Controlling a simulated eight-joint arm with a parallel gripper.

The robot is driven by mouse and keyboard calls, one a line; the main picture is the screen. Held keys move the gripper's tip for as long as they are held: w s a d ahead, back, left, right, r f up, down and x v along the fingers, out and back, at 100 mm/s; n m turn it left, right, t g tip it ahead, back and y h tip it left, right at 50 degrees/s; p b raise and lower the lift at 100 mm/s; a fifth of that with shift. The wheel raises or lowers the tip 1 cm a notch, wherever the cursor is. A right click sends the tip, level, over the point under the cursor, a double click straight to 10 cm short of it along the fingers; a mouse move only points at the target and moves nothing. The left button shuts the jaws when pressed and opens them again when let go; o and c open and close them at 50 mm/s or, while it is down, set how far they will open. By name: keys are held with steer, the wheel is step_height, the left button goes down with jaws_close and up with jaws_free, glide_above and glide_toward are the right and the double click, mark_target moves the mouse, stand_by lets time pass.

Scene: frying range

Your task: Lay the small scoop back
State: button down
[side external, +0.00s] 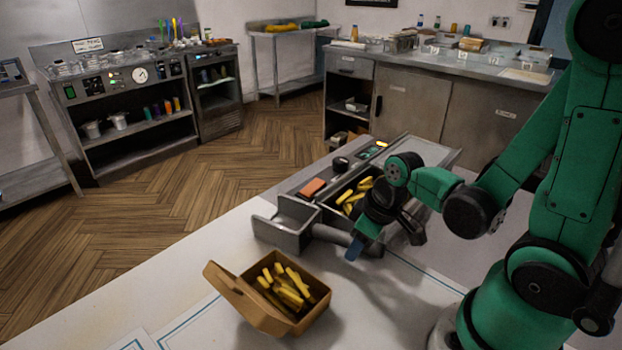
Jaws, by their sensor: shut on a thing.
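My gripper (375,243) is at the front of the grey fry station, pointing down. A grey angular scoop-like piece (284,235), which looks like the small scoop, is at the left end of the station. Its thick round handle (331,235) runs right to my gripper, which looks shut on it. The fingers hide the handle's far end, and I cannot tell whether the scoop rests on the station or is just above it.
An open brown box (246,303) of yellow fries (285,285) stands in front on the white counter. More fries (354,197) lie in the station's bin, partly behind my arm. A red-brown block (312,188) sits on the station's ledge.

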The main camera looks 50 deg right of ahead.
steer(key=shift+c, duration=2.3)
jaws_free()
steer(key=shift+r, duration=0.1)
steer(key=shift+v, duration=2.75)
